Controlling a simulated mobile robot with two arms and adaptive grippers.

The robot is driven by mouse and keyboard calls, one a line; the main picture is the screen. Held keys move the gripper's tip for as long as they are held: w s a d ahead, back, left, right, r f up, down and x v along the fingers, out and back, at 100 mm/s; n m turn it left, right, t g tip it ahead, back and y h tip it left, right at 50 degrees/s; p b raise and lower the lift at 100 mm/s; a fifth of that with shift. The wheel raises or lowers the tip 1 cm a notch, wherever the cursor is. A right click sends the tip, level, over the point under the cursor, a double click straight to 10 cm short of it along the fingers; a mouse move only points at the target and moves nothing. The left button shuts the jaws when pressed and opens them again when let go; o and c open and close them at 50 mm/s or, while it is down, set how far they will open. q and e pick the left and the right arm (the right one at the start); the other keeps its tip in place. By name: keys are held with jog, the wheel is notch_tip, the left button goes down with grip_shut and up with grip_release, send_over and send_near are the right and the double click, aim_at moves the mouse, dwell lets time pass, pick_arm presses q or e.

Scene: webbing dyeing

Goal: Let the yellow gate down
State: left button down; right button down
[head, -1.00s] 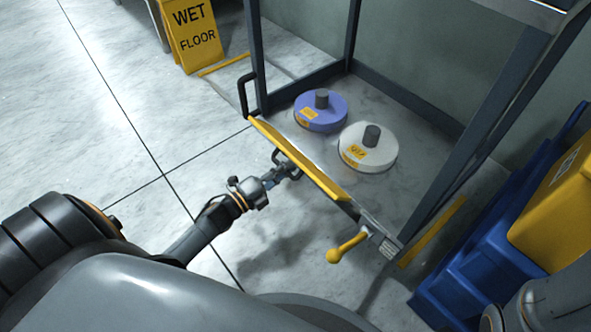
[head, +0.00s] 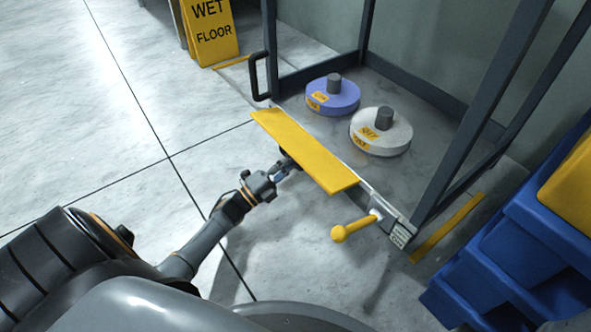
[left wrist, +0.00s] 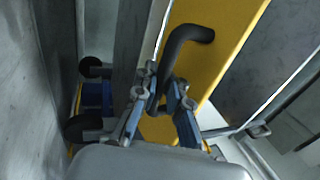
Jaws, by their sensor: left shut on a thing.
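The yellow gate (head: 305,150) is a flat panel along the front edge of a grey-framed platform in the head view. It is tilted, with its broad face showing from above. In the left wrist view the yellow gate (left wrist: 228,40) carries a black handle (left wrist: 186,36). My left gripper (left wrist: 160,108) is shut on this handle, with a finger on each side of it. In the head view my left gripper (head: 284,167) is at the gate's near side, its tips partly hidden under the panel. My right gripper is not in view.
A purple spool (head: 332,98) and a white spool (head: 381,132) stand on the platform behind the gate. A yellow lever (head: 352,229) sticks out at the front right. Blue crates (head: 530,240) stand at right, a wet floor sign (head: 210,32) at back left. Floor at left is clear.

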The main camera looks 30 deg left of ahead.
pick_arm(q)
jog(key=shift+s+f, duration=0.15)
jog(key=shift+f, duration=0.3)
jog(key=c, duration=1.5)
grip_release()
jog(key=shift+a, duration=0.1)
jog(key=shift+o, duration=0.5)
jog(key=shift+r, duration=0.15)
jog(key=v, duration=0.7)
jog(key=shift+s, duration=0.2)
